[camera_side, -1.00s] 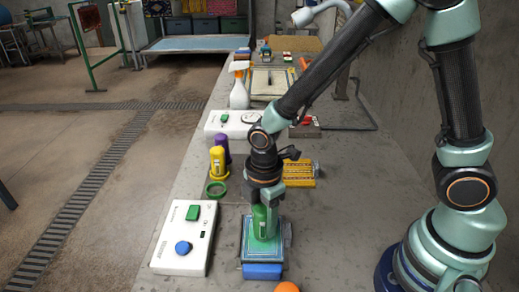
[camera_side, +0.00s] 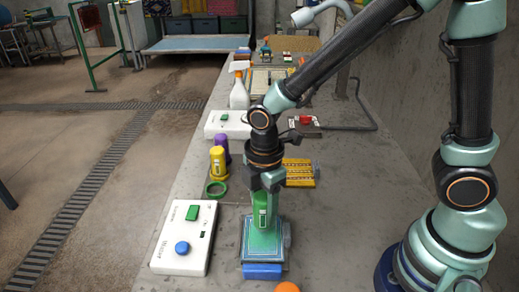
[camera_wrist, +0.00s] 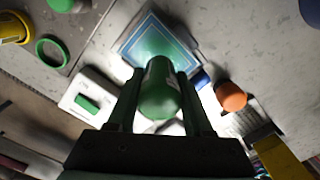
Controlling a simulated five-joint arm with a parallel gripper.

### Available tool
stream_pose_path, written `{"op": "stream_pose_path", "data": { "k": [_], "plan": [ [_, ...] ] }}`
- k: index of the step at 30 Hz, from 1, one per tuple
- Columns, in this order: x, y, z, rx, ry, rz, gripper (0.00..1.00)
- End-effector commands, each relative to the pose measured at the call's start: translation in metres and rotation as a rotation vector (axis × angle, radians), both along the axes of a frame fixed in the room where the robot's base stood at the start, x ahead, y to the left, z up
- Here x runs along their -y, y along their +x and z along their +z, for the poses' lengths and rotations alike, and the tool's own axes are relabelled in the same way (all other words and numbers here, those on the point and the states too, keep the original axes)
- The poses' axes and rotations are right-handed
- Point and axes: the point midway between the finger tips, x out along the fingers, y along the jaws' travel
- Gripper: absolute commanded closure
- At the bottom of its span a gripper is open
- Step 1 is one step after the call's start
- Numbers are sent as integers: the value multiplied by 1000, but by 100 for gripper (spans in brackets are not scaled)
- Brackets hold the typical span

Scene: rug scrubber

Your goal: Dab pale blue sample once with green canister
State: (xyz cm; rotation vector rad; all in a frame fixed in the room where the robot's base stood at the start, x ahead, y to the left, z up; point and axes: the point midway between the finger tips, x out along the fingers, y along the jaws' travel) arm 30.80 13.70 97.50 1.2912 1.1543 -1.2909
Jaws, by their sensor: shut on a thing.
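My gripper (camera_side: 265,186) is shut on the green canister (camera_side: 262,212) and holds it upright over the pale blue sample (camera_side: 252,246). The sample is a flat square with a pale border, lying on the bench with a blue block at its front edge. The canister's lower end appears a little above the sample, though the exact gap is hard to tell. In the wrist view, the green canister (camera_wrist: 158,98) sits between both fingers (camera_wrist: 160,76), and the sample (camera_wrist: 138,36) shows beyond it, partly hidden.
A white box with green and blue buttons (camera_side: 186,262) stands left of the sample. Behind it are a green ring (camera_side: 216,197), a yellow canister (camera_side: 217,165) and a purple canister (camera_side: 224,143).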

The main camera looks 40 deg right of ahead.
Motion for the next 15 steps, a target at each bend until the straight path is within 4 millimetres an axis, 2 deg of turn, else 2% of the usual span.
{"op": "stream_pose_path", "data": {
  "k": [15],
  "plan": [
    [0, 0, 32, 2, 1, 0, 98]
  ]
}}
